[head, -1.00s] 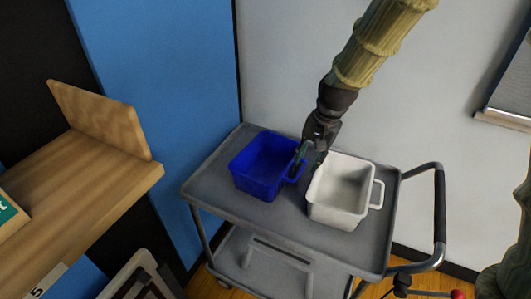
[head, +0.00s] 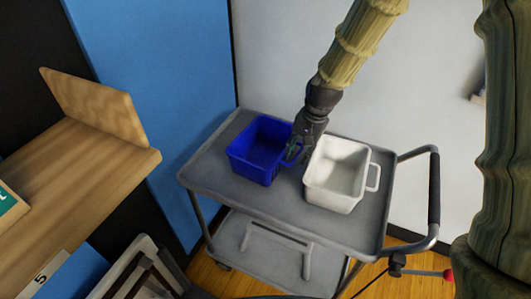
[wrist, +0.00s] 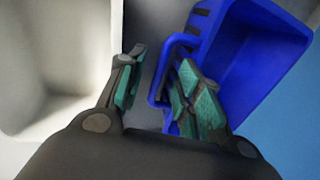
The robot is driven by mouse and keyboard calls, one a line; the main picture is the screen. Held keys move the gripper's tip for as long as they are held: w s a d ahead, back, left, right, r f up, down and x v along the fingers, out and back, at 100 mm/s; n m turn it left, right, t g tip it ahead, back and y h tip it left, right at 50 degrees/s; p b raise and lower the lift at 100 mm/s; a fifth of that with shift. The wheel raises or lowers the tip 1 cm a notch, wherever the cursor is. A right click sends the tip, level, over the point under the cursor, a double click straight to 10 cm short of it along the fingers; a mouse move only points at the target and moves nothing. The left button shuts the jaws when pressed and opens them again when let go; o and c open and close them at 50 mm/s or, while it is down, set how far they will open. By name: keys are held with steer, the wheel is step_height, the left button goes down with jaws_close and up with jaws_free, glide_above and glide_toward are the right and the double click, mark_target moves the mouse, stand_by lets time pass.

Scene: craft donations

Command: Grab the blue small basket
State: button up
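The blue small basket (head: 252,163) stands upright on the left part of the grey cart, its handle on the right side. My gripper (head: 296,152) is at that handle, between the blue basket and a white basket. In the wrist view my gripper (wrist: 162,72) is open, with a clear gap between its green-padded fingers. The blue basket (wrist: 262,60) fills the right of that view. Its handle shows between the fingers, with the right finger on the basket's side of it. The right finger hides part of the handle and rim. I cannot tell whether either finger touches it.
The white basket (head: 335,178) stands close on the right and also shows in the wrist view (wrist: 50,75). The grey cart (head: 240,202) has a push handle on its right. A wooden shelf (head: 80,190) is at the left. Walls stand behind the cart.

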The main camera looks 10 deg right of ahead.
mark_target(297, 155)
steer(key=f, duration=0.1)
steer(key=w+f, duration=0.1)
steer(key=f, duration=0.1)
steer(key=shift+w+a+f+p, duration=0.1)
steer(key=shift+f+p, duration=0.2)
steer(key=shift+f, duration=0.25)
jaws_close()
